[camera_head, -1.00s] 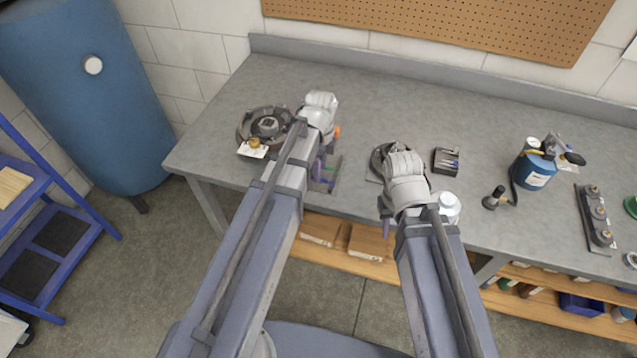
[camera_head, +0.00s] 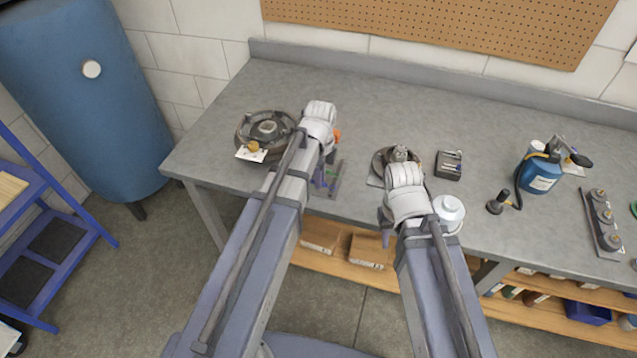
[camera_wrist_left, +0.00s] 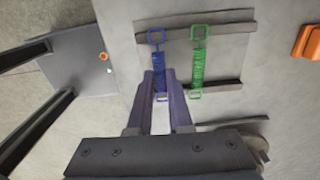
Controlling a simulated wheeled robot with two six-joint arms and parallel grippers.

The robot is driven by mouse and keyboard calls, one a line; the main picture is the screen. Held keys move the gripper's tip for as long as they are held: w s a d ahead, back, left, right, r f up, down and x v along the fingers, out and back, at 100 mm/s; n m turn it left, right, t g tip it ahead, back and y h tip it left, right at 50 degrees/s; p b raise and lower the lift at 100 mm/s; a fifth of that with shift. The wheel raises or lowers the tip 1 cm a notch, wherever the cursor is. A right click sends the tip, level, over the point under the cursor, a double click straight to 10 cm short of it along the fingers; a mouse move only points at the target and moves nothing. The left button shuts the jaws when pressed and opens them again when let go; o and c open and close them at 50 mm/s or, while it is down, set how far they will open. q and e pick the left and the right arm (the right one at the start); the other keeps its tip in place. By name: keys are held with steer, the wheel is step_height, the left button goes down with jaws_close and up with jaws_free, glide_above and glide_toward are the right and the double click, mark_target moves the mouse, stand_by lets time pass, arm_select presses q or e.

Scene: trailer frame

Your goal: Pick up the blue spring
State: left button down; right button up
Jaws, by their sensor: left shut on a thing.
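The blue spring (camera_wrist_left: 158,58) lies in the left wrist view, with its wire loops at the two rails of a grey holder (camera_wrist_left: 222,87). My left gripper (camera_wrist_left: 160,76) is shut on the blue spring, one finger on each side of its coil. A green spring (camera_wrist_left: 197,66) lies beside it on the same holder, apart from the fingers. In the head view my left gripper (camera_head: 321,178) is over the front edge area of the bench and hides most of the springs. My right gripper (camera_head: 386,238) points down near the bench front; its finger gap does not show.
On the bench (camera_head: 300,75), a dark round part (camera_head: 247,130) stands left of my left arm. Behind my right gripper are another round part (camera_head: 400,153) and a small dark box (camera_head: 449,165). A white-lidded container (camera_head: 449,207) stands close right. A blue torch canister (camera_head: 538,172) is further right.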

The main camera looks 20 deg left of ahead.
arm_select(q)
steer(key=shift+r, duration=0.1)
stand_by(0.5)
step_height(320, 180, up, 10)
steer(key=p, duration=1)
step_height(320, 180, up, 3)
steer(key=p, duration=0.3)
